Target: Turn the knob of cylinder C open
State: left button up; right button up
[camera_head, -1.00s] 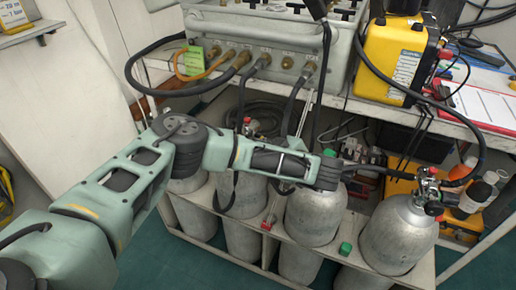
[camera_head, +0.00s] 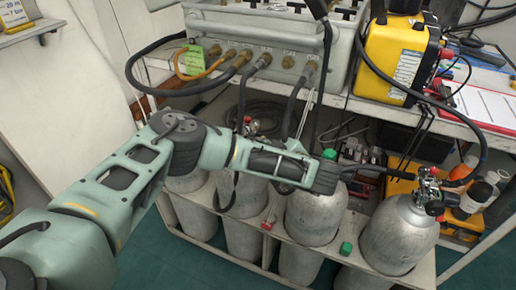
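Several grey cylinders stand in a pale wooden rack (camera_head: 350,262). I can read no letter on any of them, so I cannot tell which is cylinder C. The right cylinder (camera_head: 398,238) has a valve with red parts (camera_head: 428,182) and a round black knob (camera_head: 434,208). The cylinder to its left (camera_head: 314,215) has a green cap (camera_head: 329,154) at its top; my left wrist covers part of this area. My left arm reaches across the rack, and its dark end (camera_head: 328,178) lies above that middle cylinder, left of the valve. My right gripper is out of view.
A grey panel box (camera_head: 262,40) with brass fittings and hoses stands on the shelf behind. A yellow case (camera_head: 395,60) and a clipboard (camera_head: 485,105) are to its right. Black hoses hang around the cylinders. A green cap (camera_head: 346,248) and a red piece (camera_head: 268,222) show at the rack.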

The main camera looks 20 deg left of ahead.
pick_arm(q)
jog(key=shift+w+d+r+n+t, duration=0.1)
jog(key=shift+w+r+n+t, duration=0.15)
jog(key=shift+n+t, duration=0.15)
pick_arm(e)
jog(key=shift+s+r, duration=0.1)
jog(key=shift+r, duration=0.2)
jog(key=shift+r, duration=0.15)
pick_arm(q)
jog(key=shift+s+n+t+b, duration=0.1)
jog(key=shift+n+t+b, duration=0.2)
jog(key=shift+n+b, duration=0.25)
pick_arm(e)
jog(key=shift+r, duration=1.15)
pick_arm(q)
jog(key=shift+n, duration=0.35)
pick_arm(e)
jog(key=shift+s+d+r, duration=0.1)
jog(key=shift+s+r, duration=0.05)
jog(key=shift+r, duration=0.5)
pick_arm(q)
jog(key=shift+n+t+b, duration=0.4)
jog(key=shift+t, duration=0.1)
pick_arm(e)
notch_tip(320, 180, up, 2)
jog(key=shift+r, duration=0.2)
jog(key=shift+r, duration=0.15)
